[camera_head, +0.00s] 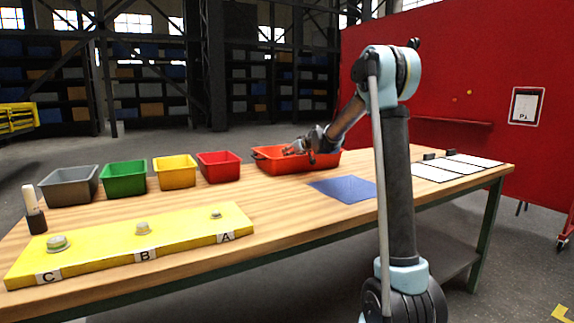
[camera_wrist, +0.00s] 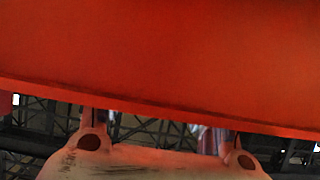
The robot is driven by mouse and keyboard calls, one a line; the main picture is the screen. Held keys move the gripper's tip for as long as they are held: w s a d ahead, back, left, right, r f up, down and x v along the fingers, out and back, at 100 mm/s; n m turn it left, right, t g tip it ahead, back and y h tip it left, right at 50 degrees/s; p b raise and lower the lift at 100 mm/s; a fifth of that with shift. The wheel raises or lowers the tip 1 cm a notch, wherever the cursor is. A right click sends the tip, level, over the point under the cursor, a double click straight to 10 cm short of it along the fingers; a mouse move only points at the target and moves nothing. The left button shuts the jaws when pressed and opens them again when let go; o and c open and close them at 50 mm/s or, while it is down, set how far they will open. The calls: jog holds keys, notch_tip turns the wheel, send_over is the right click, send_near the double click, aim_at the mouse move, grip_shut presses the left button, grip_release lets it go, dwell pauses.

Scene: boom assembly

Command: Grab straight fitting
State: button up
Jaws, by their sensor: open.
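I cannot make out a straight fitting in either view. The large orange-red tray (camera_head: 263,162) stands at the back middle of the table, and its inside is mostly hidden. My gripper (camera_head: 299,151) is open at the tray, reaching in over it from the right. Whether it touches anything there is too small to tell. In the wrist view my gripper (camera_wrist: 160,138) shows at the bottom edge, with its two fingers apart and nothing visible between them. A red surface (camera_wrist: 165,65), which looks like the tray, fills the upper part of that view.
Grey (camera_head: 69,187), green (camera_head: 124,179), yellow (camera_head: 175,175) and red (camera_head: 219,167) bins line the table's back left. A yellow board (camera_head: 185,232) labelled A, B and C lies in front. A blue mat (camera_head: 345,189) and white sheets (camera_head: 440,172) lie to the right.

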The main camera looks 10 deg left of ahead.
jog(key=shift+x, duration=2.65)
jog(key=shift+w, duration=0.1)
jog(key=shift+c, duration=0.5)
jog(key=shift+d, duration=0.1)
jog(key=c, duration=1.1)
